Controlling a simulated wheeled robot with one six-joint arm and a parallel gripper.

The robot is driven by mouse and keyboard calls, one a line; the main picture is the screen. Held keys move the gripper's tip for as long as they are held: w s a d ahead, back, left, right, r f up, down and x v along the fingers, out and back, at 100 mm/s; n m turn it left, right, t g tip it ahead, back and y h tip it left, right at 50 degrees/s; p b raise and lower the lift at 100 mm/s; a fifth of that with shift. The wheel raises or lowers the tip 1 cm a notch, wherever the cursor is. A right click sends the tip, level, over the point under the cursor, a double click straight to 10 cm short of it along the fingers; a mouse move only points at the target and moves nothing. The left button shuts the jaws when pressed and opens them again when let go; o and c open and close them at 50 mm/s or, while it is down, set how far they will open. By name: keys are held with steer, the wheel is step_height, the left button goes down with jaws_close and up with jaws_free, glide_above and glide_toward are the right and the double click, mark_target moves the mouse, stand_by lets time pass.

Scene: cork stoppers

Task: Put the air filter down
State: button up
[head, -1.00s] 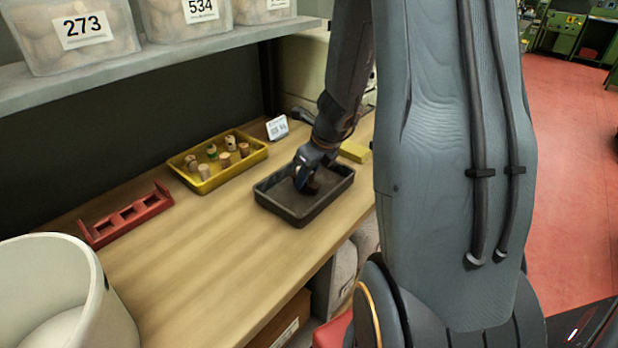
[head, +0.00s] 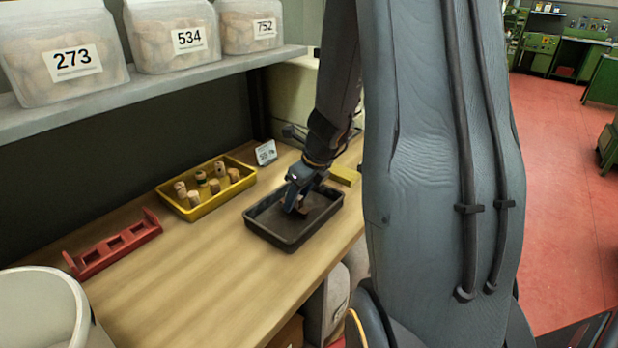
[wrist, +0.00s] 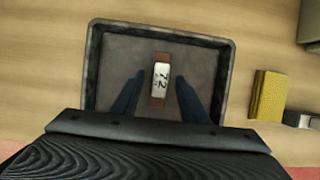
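No object is recognisable as an air filter. My gripper (wrist: 158,90) is open, with a visible gap between each finger and the piece. In the head view my gripper (head: 297,207) reaches down into the dark tray (head: 290,245), and the brown piece is mostly hidden there.
A yellow tray (head: 200,212) with several corks stands left of the dark tray. A red rack (head: 115,246) lies further left, and a white bin (head: 45,305) is at front left. A yellow block (wrist: 268,95) lies right of the dark tray. Bare bench lies in front.

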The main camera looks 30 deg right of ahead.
steer(key=p+v, duration=0.1)
steer(key=v, duration=0.8)
steer(key=s+a+n+g, duration=0.1)
steer(key=s+a+n, duration=0.2)
steer(key=n, duration=0.7)
steer(key=s+a+f+n+g+h, duration=0.1)
steer(key=s+a+n, duration=0.3)
steer(key=a+n, duration=0.3)
steer(key=s+a+n+g, duration=0.1)
steer(key=s+a+n, duration=0.3)
steer(key=n, duration=1.1)
steer(key=shift+a+f+h, duration=0.2)
steer(key=shift+a+h, duration=0.1)
steer(key=shift+a, duration=0.5)
steer(key=shift+f, duration=0.3)
